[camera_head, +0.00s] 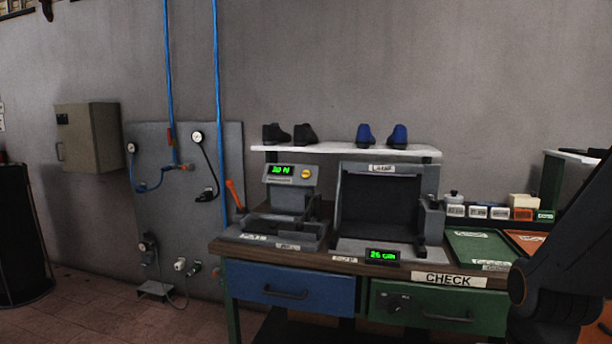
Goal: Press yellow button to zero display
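The yellow button (306,174) is a small round knob on the front of a grey instrument box at the left of the workbench. The green lit display (280,170) just left of it appears to read "20 N", though the digits are small. A second green display (382,255) at the bench's front edge seems to read "26" with a blurred unit. A dark arm part of mine fills the lower right, well away from the button. My gripper's fingers do not show.
An orange-red lever (235,196) rises left of the instrument box. A large grey machine (382,205) stands to its right. A white shelf (345,150) with dark and blue shoes hangs above. Green and orange trays lie at the bench's right. Floor at the left is partly clear.

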